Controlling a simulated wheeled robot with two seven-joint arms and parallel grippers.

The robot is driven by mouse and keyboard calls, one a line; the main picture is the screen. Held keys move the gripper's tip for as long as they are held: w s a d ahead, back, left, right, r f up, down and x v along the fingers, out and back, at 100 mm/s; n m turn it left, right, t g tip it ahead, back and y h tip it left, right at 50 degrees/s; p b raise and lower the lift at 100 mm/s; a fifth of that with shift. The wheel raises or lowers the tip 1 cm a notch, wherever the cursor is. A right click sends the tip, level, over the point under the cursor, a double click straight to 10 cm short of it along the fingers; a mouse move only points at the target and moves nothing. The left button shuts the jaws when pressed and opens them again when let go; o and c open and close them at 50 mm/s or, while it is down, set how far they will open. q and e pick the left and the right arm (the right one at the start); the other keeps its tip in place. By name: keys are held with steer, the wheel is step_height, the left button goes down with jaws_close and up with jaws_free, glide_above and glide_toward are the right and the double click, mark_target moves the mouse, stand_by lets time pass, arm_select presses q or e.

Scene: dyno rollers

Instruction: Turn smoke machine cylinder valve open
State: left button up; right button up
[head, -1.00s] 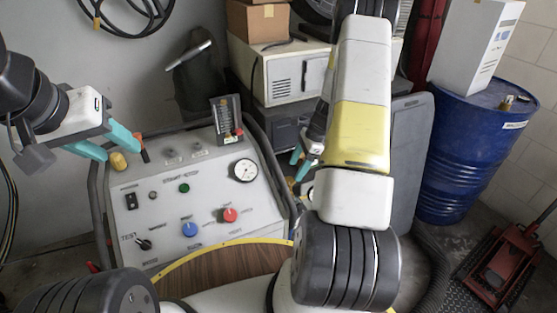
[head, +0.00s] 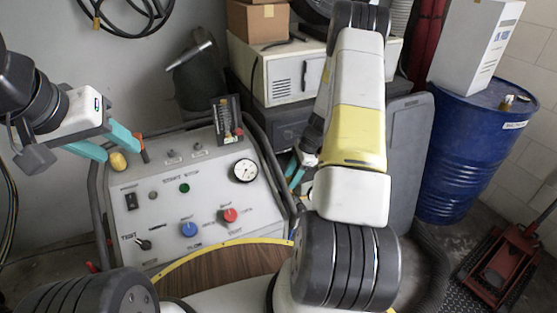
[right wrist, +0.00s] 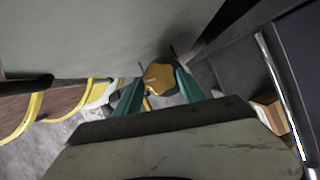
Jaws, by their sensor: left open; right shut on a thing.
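My right gripper (right wrist: 155,92) is shut on a yellow-orange valve knob (right wrist: 160,77), between its teal fingers in the right wrist view. In the head view this gripper (head: 296,172) shows only partly, beside the right side of the grey smoke machine (head: 215,205), and the knob is hidden there. The cylinder body cannot be made out. My left gripper (head: 112,148) is open near the machine's upper left corner, with a yellow knob (head: 118,161) close to its fingertips; I cannot tell if they touch.
The machine's front has several knobs and a round gauge (head: 245,171). Behind stand a white cabinet (head: 285,75) and a cardboard box (head: 258,22). A blue drum (head: 455,150) and a red jack (head: 500,265) are at the right.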

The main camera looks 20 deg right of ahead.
steer(key=n+g, duration=0.1)
steer(key=n, duration=0.2)
steer(key=shift+w, duration=0.15)
steer(key=o, duration=1.4)
steer(key=shift+c, duration=0.2)
steer(key=v, duration=0.7)
steer(key=shift+r, duration=0.4)
steer(key=shift+w+d+r, duration=0.1)
steer(key=shift+w, duration=0.05)
